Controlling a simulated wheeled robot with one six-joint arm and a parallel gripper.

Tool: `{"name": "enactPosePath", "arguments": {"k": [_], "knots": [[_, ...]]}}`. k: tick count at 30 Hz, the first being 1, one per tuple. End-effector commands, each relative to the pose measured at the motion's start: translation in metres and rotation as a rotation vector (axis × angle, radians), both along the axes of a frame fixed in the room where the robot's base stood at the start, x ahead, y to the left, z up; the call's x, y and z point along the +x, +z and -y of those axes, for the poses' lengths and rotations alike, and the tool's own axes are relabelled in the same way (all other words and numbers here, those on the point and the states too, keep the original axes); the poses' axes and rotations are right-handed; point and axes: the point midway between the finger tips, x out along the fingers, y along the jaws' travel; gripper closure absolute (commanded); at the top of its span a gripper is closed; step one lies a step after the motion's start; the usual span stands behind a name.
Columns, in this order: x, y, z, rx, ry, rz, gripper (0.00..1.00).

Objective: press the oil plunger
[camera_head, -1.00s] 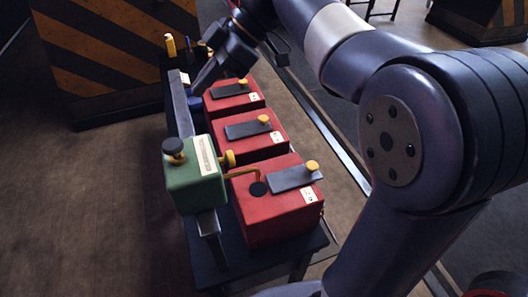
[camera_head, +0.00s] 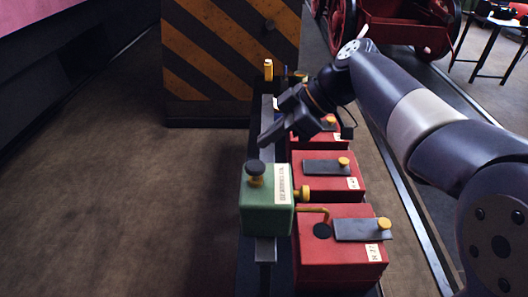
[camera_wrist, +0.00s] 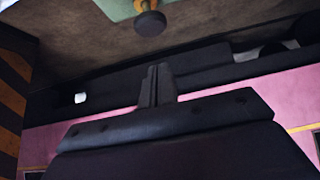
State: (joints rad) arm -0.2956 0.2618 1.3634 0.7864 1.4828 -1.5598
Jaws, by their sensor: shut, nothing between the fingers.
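The green oiler box (camera_head: 266,205) has a pale label and a black round-topped plunger (camera_head: 255,168) standing up from its top. A yellow knob (camera_head: 302,193) and a bent yellow spout stick out from its right side. My gripper (camera_head: 264,141) is shut and empty, just behind and above the plunger in the head view, with a gap between them. In the wrist view my gripper fingers (camera_wrist: 157,72) are together. The plunger knob (camera_wrist: 150,23) and part of the green box show past the fingertips at the top edge, apart from them.
Three red boxes with grey lids and yellow knobs stand in a row beside the oiler, the nearest (camera_head: 338,262) under the spout. A yellow item (camera_head: 268,70) stands at the far end of the bench. A striped cabinet (camera_head: 230,50) stands behind. The floor at left is clear.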

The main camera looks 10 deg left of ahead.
Motion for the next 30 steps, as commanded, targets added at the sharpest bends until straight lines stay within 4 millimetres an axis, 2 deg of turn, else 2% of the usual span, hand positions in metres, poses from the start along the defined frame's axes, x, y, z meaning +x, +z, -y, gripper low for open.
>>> {"name": "enactPosePath", "arguments": {"k": [3,10,15,25,30], "knots": [[-0.004,-0.017,-0.013,-0.001,0.001,-0.006,1.00],[-0.003,-0.045,-0.012,0.000,-0.001,-0.002,1.00],[-0.003,-0.052,-0.011,0.000,-0.001,-0.001,1.00],[-0.003,-0.053,-0.011,0.000,0.000,0.000,1.00],[-0.003,-0.063,-0.011,0.000,-0.001,0.001,1.00]]}}
